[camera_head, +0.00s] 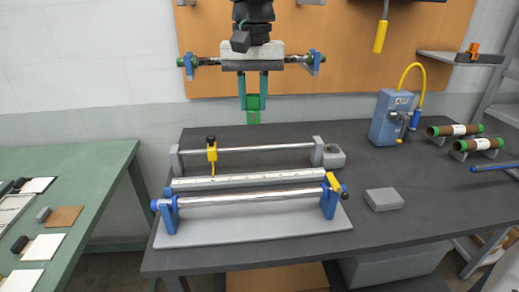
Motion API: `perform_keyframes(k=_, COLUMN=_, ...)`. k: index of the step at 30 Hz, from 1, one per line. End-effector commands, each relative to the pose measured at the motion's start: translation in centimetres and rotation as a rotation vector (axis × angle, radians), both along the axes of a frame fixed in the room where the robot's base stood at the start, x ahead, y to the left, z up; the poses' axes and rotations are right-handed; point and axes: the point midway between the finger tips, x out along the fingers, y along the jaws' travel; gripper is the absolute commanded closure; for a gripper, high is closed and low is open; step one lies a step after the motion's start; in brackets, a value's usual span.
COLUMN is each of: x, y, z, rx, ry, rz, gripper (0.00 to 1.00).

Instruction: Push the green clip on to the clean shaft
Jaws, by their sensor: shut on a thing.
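My gripper (253,103) hangs above the back of the dark table. Its two green-teal fingers point down and are shut on the green clip (253,115), which hangs below the fingertips. The clip is in the air, apart from the shafts. A bright bare shaft (255,200) lies level across the front between two blue supports. A second bright shaft (270,148) lies behind it between grey supports, with a yellow clip (212,154) on its left part. I cannot tell from the picture which shaft the task calls clean.
A ruled grey bar (250,180) runs between the shafts. A yellow lever (334,181) stands by the right blue support. A grey block (384,199), a blue unit (391,118) and green-ended rolls (455,131) are at right. A green table (75,170) stands at left.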

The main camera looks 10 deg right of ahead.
Motion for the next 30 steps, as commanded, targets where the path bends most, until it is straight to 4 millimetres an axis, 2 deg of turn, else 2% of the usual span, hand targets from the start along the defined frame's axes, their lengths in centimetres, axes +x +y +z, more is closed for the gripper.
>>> perform_keyframes(k=1, x=-1.2, y=0.4, z=-2.3, rx=-0.003, ry=0.006, rz=0.018, gripper=1.00)
perform_keyframes(k=3, x=-2.4, y=0.8, z=-4.8, rx=-0.002, ry=0.004, rz=0.037, gripper=1.00)
perform_keyframes(k=6, x=-3.9, y=1.2, z=-7.6, rx=-0.001, ry=0.002, rz=0.057, gripper=1.00)
perform_keyframes(k=9, x=-4.8, y=1.2, z=-9.2, rx=-0.001, ry=0.001, rz=0.067, gripper=1.00)
perform_keyframes(k=30, x=-5.1, y=1.1, z=-14.2, rx=-0.001, ry=0.001, rz=0.070, gripper=1.00)
